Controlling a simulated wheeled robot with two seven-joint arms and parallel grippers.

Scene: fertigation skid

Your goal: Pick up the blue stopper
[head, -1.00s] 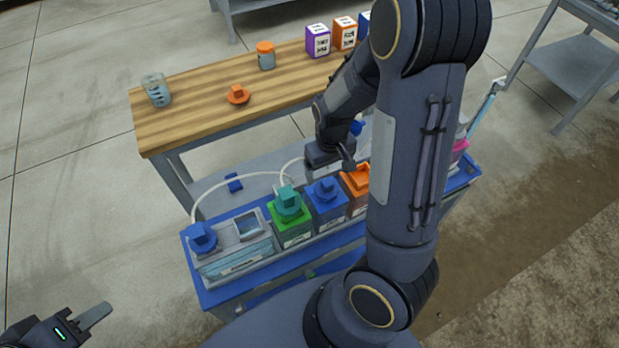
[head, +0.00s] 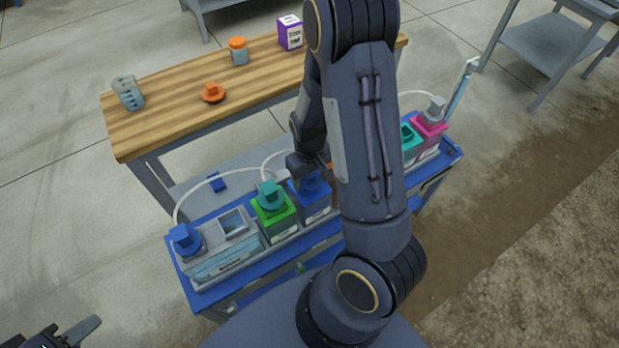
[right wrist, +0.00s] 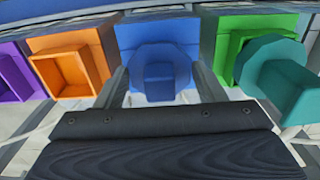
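The blue stopper (right wrist: 158,82) sits on a blue container (right wrist: 136,33), in the middle of the right wrist view. In the head view the blue stopper (head: 311,182) is partly hidden by my right arm. My right gripper (right wrist: 160,88) is open, with one finger on each side of the stopper; I cannot tell whether they touch it. In the head view its fingertips are mostly hidden behind the arm. My left gripper (head: 62,336) is at the bottom left corner, partly cut off, far from the containers.
A green container with a teal stopper (head: 270,196) and an orange open-topped container (right wrist: 76,65) flank the blue one. Another blue cap (head: 185,240) sits on a grey tank.

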